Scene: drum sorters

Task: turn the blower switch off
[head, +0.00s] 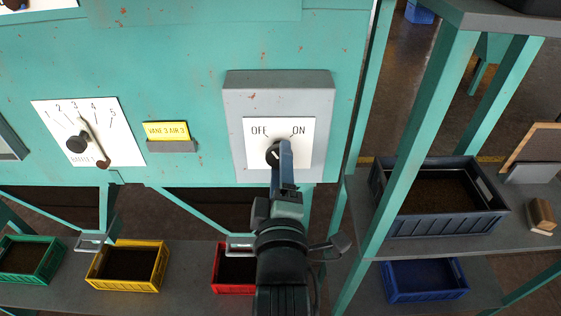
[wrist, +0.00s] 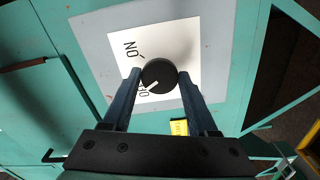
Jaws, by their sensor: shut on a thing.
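The blower switch is a round black knob (head: 272,154) on a white plate (head: 307,150) marked OFF at left and ON at right. The plate sits on a grey box (head: 278,82) on the teal machine. My gripper (head: 284,148) reaches up to the knob from below and partly hides it. In the wrist view the knob (wrist: 158,74) sits between the two fingers of my gripper (wrist: 159,76), which are shut on it. A white mark on the knob points towards the OFF label there. The OFF label is partly hidden in the wrist view.
A baffle dial (head: 77,144) with a pointer and a yellow label (head: 167,131) are left of the switch. A teal post (head: 420,140) stands to the right. Below are green, yellow (head: 128,266) and red bins; dark and blue crates (head: 424,279) are at right.

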